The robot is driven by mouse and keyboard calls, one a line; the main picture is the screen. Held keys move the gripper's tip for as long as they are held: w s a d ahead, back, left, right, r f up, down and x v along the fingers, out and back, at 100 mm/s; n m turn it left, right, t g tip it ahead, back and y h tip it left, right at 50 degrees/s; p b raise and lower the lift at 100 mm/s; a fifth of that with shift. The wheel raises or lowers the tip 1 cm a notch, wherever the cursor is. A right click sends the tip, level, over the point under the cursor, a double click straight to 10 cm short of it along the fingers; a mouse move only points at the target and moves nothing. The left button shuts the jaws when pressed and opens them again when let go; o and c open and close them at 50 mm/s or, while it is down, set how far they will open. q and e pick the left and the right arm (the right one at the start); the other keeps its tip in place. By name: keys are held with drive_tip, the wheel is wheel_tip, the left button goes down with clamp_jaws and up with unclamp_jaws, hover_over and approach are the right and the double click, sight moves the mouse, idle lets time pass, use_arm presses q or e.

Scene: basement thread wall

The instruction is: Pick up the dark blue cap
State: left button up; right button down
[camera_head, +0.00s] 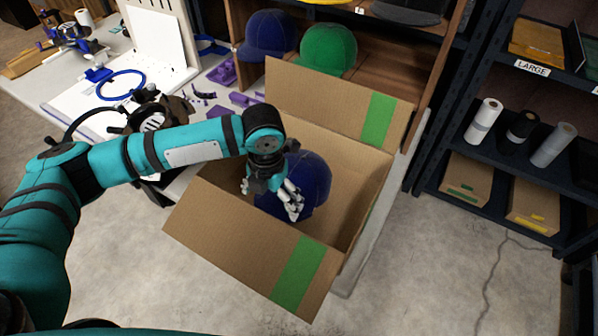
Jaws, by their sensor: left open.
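A dark blue cap (311,180) sits inside an open cardboard box (361,172) with green tape on its flaps. My left gripper (270,201) reaches down into the box over the cap's left part and hides some of it. Its fingers are apart, at or just above the cap; I cannot tell whether they touch it. Another dark blue cap (268,35) stands on a wooden shelf behind the box, beside a green cap (329,48). My right gripper does not show.
A white worktable (60,92) with an embroidery hoop (121,85) and purple parts is at the left. A dark shelf rack (450,190) with thread cones stands at the right. Concrete floor is clear in front.

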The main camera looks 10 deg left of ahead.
sight(273, 209)
use_arm(q)
drive_tip(key=shift+f, duration=0.6)
wheel_tip(273, 209, down, 4)
drive_tip(key=shift+d+r, duration=0.1)
drive_tip(key=shift+r, duration=0.1)
drive_tip(key=shift+f, duration=0.4)
drive_tip(key=shift+w+r, duration=0.1)
drive_tip(key=c, duration=1.1)
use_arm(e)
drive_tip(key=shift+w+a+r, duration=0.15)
